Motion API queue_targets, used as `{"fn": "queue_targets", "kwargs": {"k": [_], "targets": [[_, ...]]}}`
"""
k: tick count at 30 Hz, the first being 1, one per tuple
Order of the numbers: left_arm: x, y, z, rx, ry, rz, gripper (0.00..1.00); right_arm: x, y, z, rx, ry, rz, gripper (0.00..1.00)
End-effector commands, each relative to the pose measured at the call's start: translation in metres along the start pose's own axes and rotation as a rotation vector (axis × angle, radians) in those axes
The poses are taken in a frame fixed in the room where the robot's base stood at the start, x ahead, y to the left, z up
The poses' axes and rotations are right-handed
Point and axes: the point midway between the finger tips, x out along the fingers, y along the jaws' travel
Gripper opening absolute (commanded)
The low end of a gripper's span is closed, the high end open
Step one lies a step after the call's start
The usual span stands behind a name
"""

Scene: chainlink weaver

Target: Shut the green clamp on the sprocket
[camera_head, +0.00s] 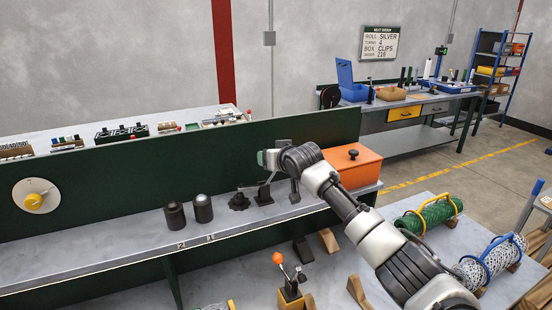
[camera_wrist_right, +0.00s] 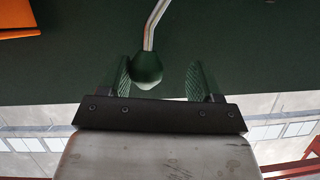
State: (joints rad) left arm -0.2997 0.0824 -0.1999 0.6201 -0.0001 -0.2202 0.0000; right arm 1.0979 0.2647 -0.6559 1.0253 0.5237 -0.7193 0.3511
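The green clamp shows in the right wrist view as a green ball knob (camera_wrist_right: 146,67) on a bent metal lever (camera_wrist_right: 155,25). My right gripper (camera_wrist_right: 164,78) is open, its ridged fingers on either side of the knob, which sits nearer the left finger in that view. In the head view my right gripper (camera_head: 272,158) is over the back shelf, above small dark fixtures (camera_head: 264,194) with a thin metal lever. The knob is mostly hidden there. I cannot make out the sprocket clearly. My left gripper is not in view.
An orange box (camera_head: 352,166) with a black knob stands right of the fixtures. Two dark cylinders (camera_head: 175,216) stand to the left. An orange-knobbed clamp (camera_head: 280,260) is on the lower bench. A green panel (camera_head: 120,185) rises behind the shelf. The shelf's left part is clear.

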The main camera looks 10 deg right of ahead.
Motion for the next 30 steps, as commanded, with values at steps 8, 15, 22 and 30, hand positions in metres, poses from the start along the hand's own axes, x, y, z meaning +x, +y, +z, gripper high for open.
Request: {"fn": "queue_targets", "kwargs": {"k": [8, 15, 22, 30], "targets": [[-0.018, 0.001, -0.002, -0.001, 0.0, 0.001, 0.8, -0.017, -0.003, -0.004, -0.001, 0.003, -0.007, 0.59], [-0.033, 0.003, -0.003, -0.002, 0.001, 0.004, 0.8, -0.034, -0.002, -0.003, -0.001, 0.001, -0.004, 0.59], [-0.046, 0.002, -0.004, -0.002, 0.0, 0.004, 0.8, -0.051, 0.0, -0.003, 0.0, 0.0, -0.001, 0.59], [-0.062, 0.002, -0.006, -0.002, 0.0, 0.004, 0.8, -0.069, 0.0, -0.003, 0.0, -0.001, 0.0, 0.59]]}}
